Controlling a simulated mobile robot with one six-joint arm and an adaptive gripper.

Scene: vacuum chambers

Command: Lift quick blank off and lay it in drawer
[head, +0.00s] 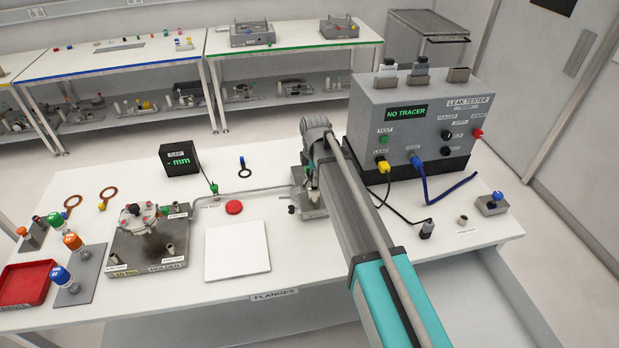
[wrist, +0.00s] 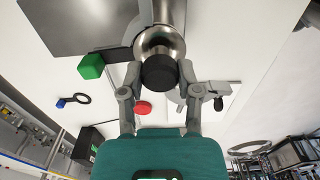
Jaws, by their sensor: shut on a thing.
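The quick blank shows in the wrist view as a round metal piece with a black knob (wrist: 159,72). My gripper (wrist: 159,82) has one finger on each side of the knob and is shut on it. A shiny metal port (wrist: 160,15) lies directly beyond the blank; I cannot tell whether they touch. In the head view my gripper (head: 312,186) is at the grey metal fixture (head: 313,208), and my arm hides much of it and the blank. The drawer (head: 475,300) under the table's front edge, near the FLANGES label (head: 274,295), appears pulled out; its inside looks bare where visible.
The leak tester (head: 415,110) stands right of my arm, with yellow and blue cables in front. A white pad (head: 238,250) and a red disc (head: 234,207) lie left of the fixture. The gauge box (head: 180,160) and holder plate (head: 148,255) are farther left.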

